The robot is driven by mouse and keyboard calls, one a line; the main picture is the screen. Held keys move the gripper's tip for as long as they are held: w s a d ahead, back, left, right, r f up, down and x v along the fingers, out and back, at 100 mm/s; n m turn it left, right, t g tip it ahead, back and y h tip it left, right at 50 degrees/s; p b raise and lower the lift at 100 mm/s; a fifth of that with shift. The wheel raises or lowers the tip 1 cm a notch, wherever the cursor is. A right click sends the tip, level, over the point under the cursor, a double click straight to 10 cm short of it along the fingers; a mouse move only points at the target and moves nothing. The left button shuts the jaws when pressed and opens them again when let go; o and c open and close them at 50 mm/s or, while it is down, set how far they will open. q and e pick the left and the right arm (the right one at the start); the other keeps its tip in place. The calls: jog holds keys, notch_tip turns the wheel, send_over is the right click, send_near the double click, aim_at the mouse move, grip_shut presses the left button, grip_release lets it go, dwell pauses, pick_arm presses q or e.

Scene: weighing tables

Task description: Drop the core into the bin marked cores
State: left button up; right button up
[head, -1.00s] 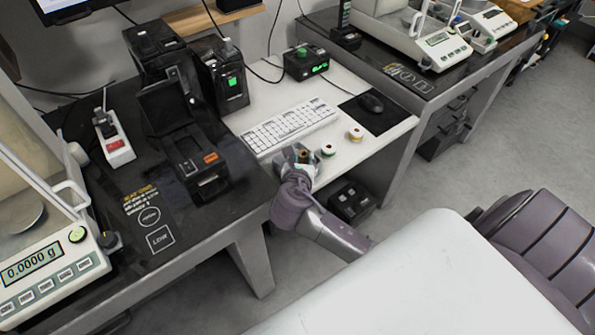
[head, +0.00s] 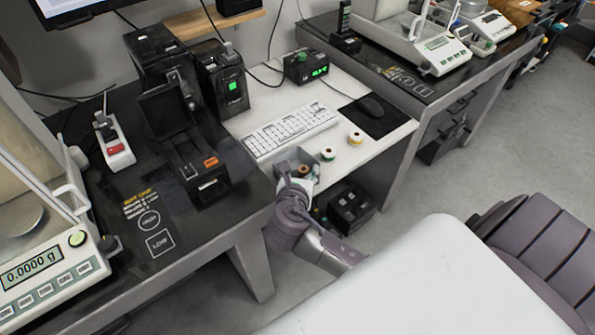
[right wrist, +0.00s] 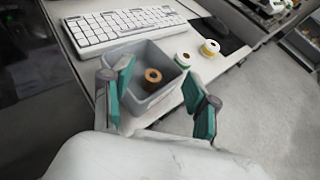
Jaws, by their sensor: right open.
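The core is a small brown ring (right wrist: 153,76), seen within the opening of a small grey bin (right wrist: 145,52) at the white desk's front edge. I cannot tell whether it rests on the bin's floor. In the head view the core (head: 304,170) shows just past my right gripper (head: 298,177). My right gripper (right wrist: 160,98) is open, its two green-padded fingers apart on either side of the bin's near part, with nothing between the pads. No marking on the bin is readable. My left gripper is not in view.
Two tape-like rolls, one with a green edge (head: 328,153) and one yellowish (head: 355,137), stand on the desk right of the bin. A keyboard (head: 290,130) lies behind it. A dark weighing table (head: 110,215) is at left. A black box (head: 350,205) sits below the desk.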

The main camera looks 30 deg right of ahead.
jog(key=v, duration=0.7)
